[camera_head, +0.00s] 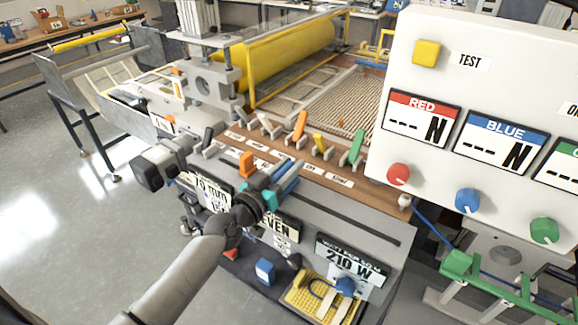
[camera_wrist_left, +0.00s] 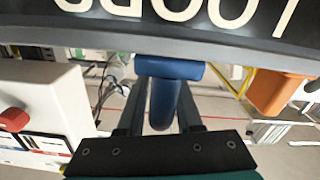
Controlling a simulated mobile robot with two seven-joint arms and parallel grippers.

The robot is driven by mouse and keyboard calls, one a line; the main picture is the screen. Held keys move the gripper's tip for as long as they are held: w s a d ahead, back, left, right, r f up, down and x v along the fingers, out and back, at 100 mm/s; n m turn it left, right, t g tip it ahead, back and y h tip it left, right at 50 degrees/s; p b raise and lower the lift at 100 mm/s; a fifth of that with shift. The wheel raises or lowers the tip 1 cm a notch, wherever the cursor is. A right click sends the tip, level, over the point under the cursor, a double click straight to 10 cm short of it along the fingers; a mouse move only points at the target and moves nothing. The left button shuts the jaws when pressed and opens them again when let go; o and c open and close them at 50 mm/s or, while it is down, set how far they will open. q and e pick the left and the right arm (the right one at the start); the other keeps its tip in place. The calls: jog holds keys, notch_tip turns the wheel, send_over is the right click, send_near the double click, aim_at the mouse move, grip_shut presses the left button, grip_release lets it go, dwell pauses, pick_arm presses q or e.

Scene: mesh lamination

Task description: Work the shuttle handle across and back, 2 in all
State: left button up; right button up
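My left gripper (camera_head: 277,186) reaches in from the lower left to the front of the machine, beside a blue handle (camera_head: 287,173). In the left wrist view the two dark fingers (camera_wrist_left: 162,103) stand close on both sides of the blue handle (camera_wrist_left: 164,112), with its wide blue top (camera_wrist_left: 170,69) beyond them. The fingers look shut on it. An orange block (camera_head: 247,164) stands just left of the blue handle; an orange piece (camera_wrist_left: 275,93) also shows at the right of the left wrist view. I cannot tell from any label which part is the shuttle handle. My right gripper is not in view.
Several coloured levers, such as a green one (camera_head: 357,146), stand along the wooden strip behind my left gripper. A white control panel (camera_head: 400,140) with red, blue and green knobs fills the right. A yellow tray (camera_head: 318,298) sits low in front. Open floor lies left.

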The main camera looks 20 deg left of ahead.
pick_arm(q)
grip_shut()
dwell(1.1)
